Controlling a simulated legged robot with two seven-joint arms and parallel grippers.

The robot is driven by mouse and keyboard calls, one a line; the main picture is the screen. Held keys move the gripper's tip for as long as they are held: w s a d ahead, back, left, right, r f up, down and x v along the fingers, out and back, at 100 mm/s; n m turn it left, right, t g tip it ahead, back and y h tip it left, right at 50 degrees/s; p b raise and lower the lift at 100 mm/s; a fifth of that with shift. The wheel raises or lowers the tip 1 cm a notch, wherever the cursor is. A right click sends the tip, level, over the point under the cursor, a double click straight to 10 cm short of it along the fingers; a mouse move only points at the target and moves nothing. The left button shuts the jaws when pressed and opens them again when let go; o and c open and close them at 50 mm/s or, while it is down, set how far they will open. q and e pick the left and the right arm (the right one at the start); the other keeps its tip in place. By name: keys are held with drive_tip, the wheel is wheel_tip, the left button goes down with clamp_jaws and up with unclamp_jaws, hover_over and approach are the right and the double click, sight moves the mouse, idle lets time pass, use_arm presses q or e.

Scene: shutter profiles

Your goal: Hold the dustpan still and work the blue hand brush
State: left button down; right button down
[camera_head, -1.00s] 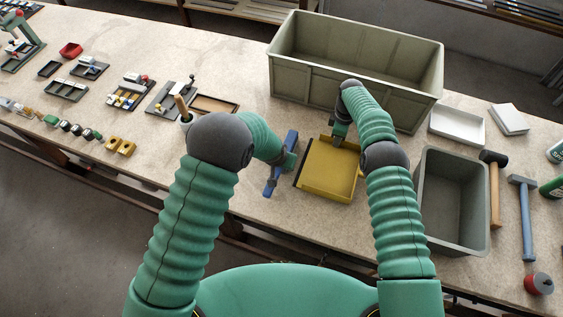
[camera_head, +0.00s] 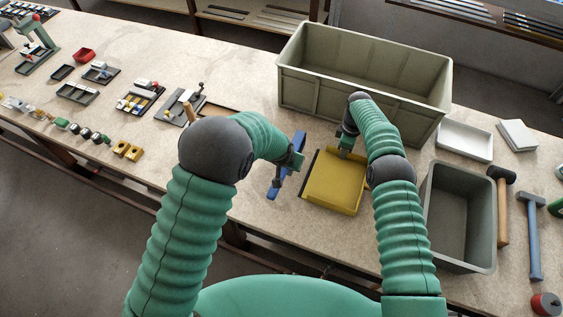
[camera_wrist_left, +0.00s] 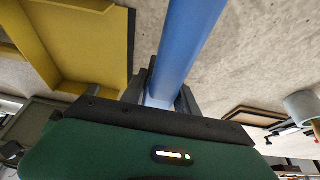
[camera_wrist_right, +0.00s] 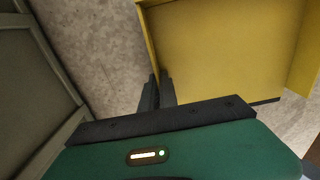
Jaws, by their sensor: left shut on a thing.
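The blue hand brush (camera_head: 273,187) is at the middle of the bench, left of the yellow dustpan (camera_head: 335,185). My left gripper (camera_head: 290,162) is shut on the brush's blue handle (camera_wrist_left: 187,40), which shows between the fingers in the left wrist view. The brush's bristles are not clear to see. The dustpan lies with its dark front lip facing the brush, a small gap apart. My right gripper (camera_head: 345,150) is at the dustpan's far edge. In the right wrist view its fingers (camera_wrist_right: 158,88) are close together on the pan's yellow side wall.
A large grey-green crate (camera_head: 345,98) stands behind the dustpan. A grey bin (camera_head: 430,225), two hammers (camera_head: 502,210) and a white tray (camera_head: 465,142) are at the right. Small parts and trays lie at the left. Bare bench lies left of the brush.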

use_arm(q)
drive_tip(key=shift+w+a+f, duration=0.35)
drive_tip(key=shift+w+a, duration=0.6)
drive_tip(key=shift+a, duration=1.65)
drive_tip(key=shift+w+a+f, duration=0.4)
drive_tip(key=shift+w+a, duration=0.5)
drive_tip(key=shift+a, duration=1.75)
drive_tip(key=shift+w+a+f, duration=0.35)
drive_tip(key=shift+w+a, duration=0.6)
drive_tip(key=shift+a, duration=1.65)
drive_tip(key=shift+f, duration=0.1)
drive_tip(key=shift+f, duration=1.8)
drive_tip(key=shift+s+d, duration=0.25)
drive_tip(key=shift+d, duration=0.4)
drive_tip(key=shift+s+d, duration=0.25)
drive_tip(key=shift+d, duration=0.4)
